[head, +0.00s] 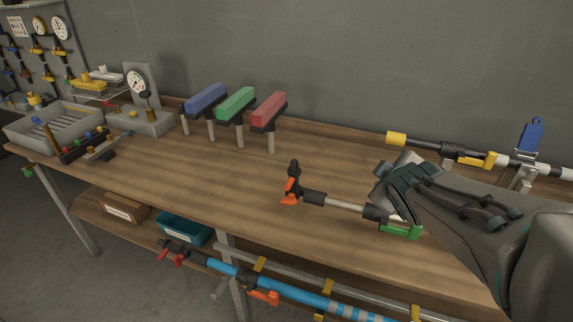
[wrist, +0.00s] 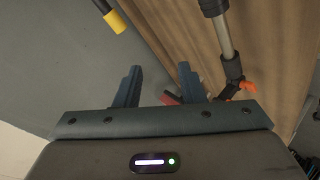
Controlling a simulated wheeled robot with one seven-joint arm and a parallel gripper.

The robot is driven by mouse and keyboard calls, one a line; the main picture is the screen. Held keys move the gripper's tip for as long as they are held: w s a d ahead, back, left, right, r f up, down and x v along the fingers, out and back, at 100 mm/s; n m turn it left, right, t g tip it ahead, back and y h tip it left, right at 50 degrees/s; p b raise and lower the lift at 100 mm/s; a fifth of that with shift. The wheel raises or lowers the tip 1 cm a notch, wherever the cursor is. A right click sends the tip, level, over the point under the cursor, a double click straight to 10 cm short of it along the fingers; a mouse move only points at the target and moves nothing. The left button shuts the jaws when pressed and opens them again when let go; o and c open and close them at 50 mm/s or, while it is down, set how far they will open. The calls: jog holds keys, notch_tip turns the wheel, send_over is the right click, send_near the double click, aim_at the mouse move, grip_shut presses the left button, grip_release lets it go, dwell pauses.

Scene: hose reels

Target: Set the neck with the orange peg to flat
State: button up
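A silver tube with black fittings (head: 345,204) lies on the workbench, in front of my gripper in the head view. At its left end a short black neck (head: 294,171) stands up at an angle to the tube, with an orange peg (head: 289,199) at its foot. The orange peg also shows in the wrist view (wrist: 245,87), right of the fingers, beside a black joint (wrist: 233,72). My gripper (wrist: 158,80) is open, its two dark fingers apart with nothing held. In the head view my gripper (head: 388,178) is above the bench, right of the neck and apart from it.
A green lever (head: 400,231) is at the tube's right end. A yellow-tipped rod (head: 397,138) lies behind my gripper. Blue (head: 205,98), green (head: 236,104) and red (head: 269,110) blocks stand on posts at the back. A blue pipe (head: 310,298) with another orange lever (head: 264,296) hangs below. The bench's middle is clear.

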jog(key=w+a+f+n+t+y+b, duration=0.2)
jog(key=w+n, duration=0.2)
jog(key=n, duration=0.1)
jog(key=n+g+y+b, duration=0.3)
jog(key=n+y+b, duration=0.3)
jog(key=n+y, duration=0.65)
send_near(291, 185)
jog(key=shift+n+h, duration=0.65)
jog(key=shift+h, duration=0.1)
jog(key=x, duration=1.2)
jog(key=shift+w+a+r+b, duration=0.2)
jog(key=shift+a+r+b, duration=0.15)
jog(key=shift+a, duration=0.15)
grip_shut()
